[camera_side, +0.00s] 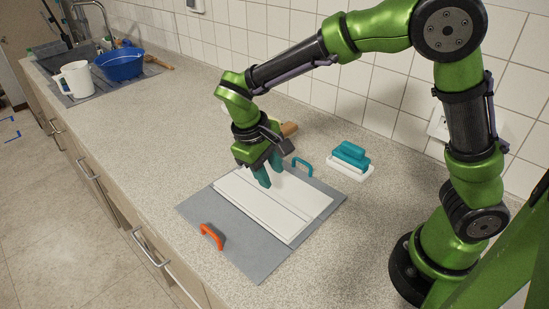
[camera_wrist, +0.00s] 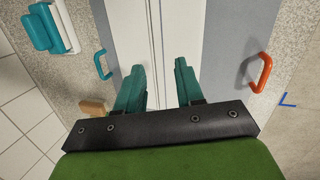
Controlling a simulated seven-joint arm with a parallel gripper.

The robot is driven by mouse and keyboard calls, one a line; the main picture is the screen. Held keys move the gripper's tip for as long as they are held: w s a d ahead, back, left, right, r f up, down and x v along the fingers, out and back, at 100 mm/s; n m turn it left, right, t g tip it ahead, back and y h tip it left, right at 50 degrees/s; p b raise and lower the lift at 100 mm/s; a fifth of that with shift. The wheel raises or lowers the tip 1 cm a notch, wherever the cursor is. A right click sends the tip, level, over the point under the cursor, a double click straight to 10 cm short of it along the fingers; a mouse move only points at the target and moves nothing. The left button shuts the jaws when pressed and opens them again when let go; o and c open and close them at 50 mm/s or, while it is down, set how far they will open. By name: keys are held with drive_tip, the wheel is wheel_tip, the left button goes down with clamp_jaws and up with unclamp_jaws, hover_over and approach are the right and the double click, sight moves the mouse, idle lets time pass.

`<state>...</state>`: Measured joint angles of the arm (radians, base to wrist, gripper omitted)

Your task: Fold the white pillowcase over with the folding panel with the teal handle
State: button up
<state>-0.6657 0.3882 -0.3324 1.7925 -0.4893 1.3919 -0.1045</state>
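The white pillowcase (camera_side: 272,206) lies flat on a grey folding board (camera_side: 222,219), with lines running along its length. It also shows beneath my fingers in the wrist view (camera_wrist: 184,30). The teal handle (camera_side: 302,165) stands at the board's back edge, and it shows left of my fingers in the wrist view (camera_wrist: 102,64). An orange handle (camera_side: 211,235) stands on the front panel. My gripper (camera_side: 269,174) is above the pillowcase's left end, near but apart from the teal handle. Its teal fingers (camera_wrist: 160,88) are spread with nothing between them.
A teal-handled brush-like object (camera_side: 350,155) lies on a white base behind the board. A small wooden item (camera_side: 289,129) is behind my gripper. A white jug (camera_side: 77,79) and blue bowl (camera_side: 121,65) stand far left. The tiled wall bounds the back; the counter left of the board is clear.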

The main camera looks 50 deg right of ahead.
drive_tip(key=s+d+r+m+t+y, duration=0.3)
drive_tip(key=s+r+t, duration=0.1)
drive_tip(key=s+r, duration=0.2)
drive_tip(key=s+d+r+m+t+y, duration=0.2)
drive_tip(key=s+d+r+t, duration=0.2)
drive_tip(key=s+r, duration=0.2)
drive_tip(key=n+g+h, duration=0.4)
drive_tip(key=g, duration=0.3)
hover_over(303, 161)
drive_tip(key=a, duration=0.3)
drive_tip(key=shift+f, duration=2.4)
drive_tip(key=d+f, duration=0.1)
drive_tip(key=f, duration=0.9)
drive_tip(key=d+f, duration=0.1)
drive_tip(key=f, duration=0.4)
drive_tip(key=shift+d+f, duration=0.3)
drive_tip(key=shift+d, duration=0.05)
drive_tip(key=shift+c, duration=0.2)
clamp_jaws()
